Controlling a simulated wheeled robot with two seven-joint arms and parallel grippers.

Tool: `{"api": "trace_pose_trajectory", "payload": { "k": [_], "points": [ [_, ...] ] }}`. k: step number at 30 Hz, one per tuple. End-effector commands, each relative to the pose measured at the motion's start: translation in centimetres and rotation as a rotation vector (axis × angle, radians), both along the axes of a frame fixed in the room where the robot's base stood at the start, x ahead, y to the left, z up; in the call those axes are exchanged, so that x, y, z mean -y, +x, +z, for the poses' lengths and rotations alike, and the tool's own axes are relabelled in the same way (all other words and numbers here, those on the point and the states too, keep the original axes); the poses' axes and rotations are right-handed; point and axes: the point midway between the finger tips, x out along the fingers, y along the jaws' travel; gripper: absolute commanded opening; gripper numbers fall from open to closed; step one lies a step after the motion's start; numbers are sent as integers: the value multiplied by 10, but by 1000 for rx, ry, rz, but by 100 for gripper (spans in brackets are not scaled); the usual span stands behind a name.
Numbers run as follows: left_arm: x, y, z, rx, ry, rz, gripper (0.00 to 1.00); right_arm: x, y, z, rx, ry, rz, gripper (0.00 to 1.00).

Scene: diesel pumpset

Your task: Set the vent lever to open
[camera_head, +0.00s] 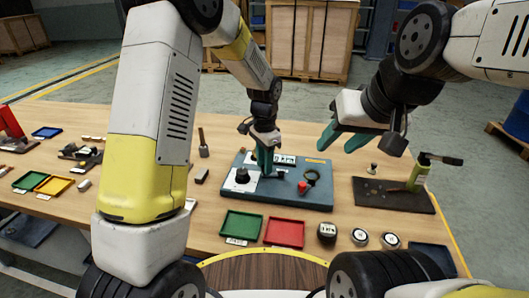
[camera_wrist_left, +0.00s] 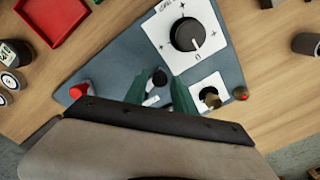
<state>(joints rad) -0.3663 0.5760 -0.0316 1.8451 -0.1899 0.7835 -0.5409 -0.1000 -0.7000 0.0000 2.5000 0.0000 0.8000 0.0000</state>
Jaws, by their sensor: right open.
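The blue-grey panel (camera_head: 283,202) lies on the table, with white label plates, a black knob (camera_head: 242,175), a red knob (camera_head: 302,188) and a dark ring (camera_head: 311,177). My left gripper (camera_head: 265,170) points down over its middle. In the left wrist view, a small black-tipped lever (camera_wrist_left: 160,77) stands between my left fingers (camera_wrist_left: 160,88), which look apart with a narrow gap around it. I cannot read a label naming it the vent lever. A large black knob (camera_wrist_left: 187,34) and a brass knob (camera_wrist_left: 210,97) are beside it. My right gripper (camera_head: 335,140) is open and empty, above and right of the panel.
A green tray (camera_head: 241,226) and a red tray (camera_head: 285,232) lie in front of the panel. Round gauges (camera_head: 359,237) stand to their right. A dark board with a green clamp-like fixture (camera_head: 418,173) is at the right. Wooden crates (camera_head: 308,40) stand on the floor behind.

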Motion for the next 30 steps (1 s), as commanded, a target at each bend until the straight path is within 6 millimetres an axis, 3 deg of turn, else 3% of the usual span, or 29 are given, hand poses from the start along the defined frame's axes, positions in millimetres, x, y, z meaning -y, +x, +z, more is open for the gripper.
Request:
{"api": "trace_pose_trajectory", "payload": {
  "k": [1,4,17,30],
  "points": [
    [0,0,0,0,0,0,20,0,0,0,0,0,0,43],
    [0,0,0,0,0,0,0,0,0,0,0,0,0,43],
    [0,-3,1,0,0,51,0,0,0,0,0,0,0,43],
    [6,-20,1,1,0,383,0,0,0,0,0,0,0,43]
  ]
}}
